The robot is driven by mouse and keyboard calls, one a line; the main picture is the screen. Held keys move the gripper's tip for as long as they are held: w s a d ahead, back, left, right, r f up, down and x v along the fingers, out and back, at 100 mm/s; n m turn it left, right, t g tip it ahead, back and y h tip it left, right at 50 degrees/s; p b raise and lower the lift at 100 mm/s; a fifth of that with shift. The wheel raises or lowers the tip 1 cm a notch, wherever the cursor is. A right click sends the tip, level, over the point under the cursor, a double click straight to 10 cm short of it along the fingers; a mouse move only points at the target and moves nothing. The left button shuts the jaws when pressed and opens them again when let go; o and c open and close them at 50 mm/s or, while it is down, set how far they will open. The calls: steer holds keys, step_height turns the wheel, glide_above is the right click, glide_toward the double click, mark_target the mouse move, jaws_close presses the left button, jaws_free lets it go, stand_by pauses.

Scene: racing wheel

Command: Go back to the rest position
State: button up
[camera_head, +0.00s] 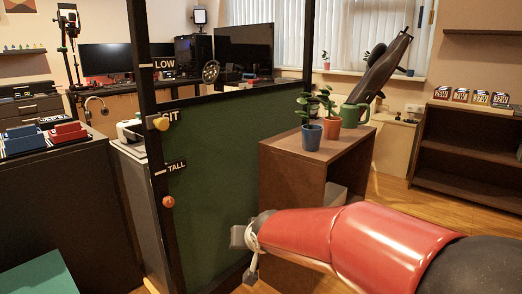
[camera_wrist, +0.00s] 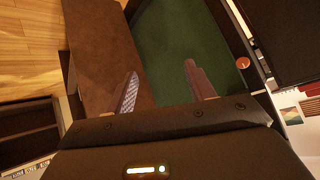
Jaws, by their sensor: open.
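My gripper (camera_wrist: 158,92) is open and empty in the wrist view, its two fingers apart with nothing between them. Beyond the fingers are the side of a brown cabinet and a green panel (camera_wrist: 185,40). In the head view my red arm reaches in from the lower right, and the gripper (camera_head: 246,242) at its end is in front of the lower right part of the green panel (camera_head: 225,150). The fingers are small there and partly hidden by the wrist.
The panel's dark post carries a yellow knob (camera_head: 161,124) and a red knob (camera_head: 168,201). A low shelf (camera_head: 465,160) stands at the right, with wooden floor before it.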

steer(key=s+d+r+g+h, duration=0.1)
steer(key=s+d+r+h, duration=0.25)
steer(key=s+d, duration=0.85)
steer(key=s+d+g, duration=0.1)
steer(key=s+d, duration=0.2)
steer(key=s, duration=0.4)
steer(key=s+d+m+g+p, duration=0.1)
steer(key=s+d, duration=0.2)
steer(key=s, duration=0.5)
steer(key=shift+d, duration=0.4)
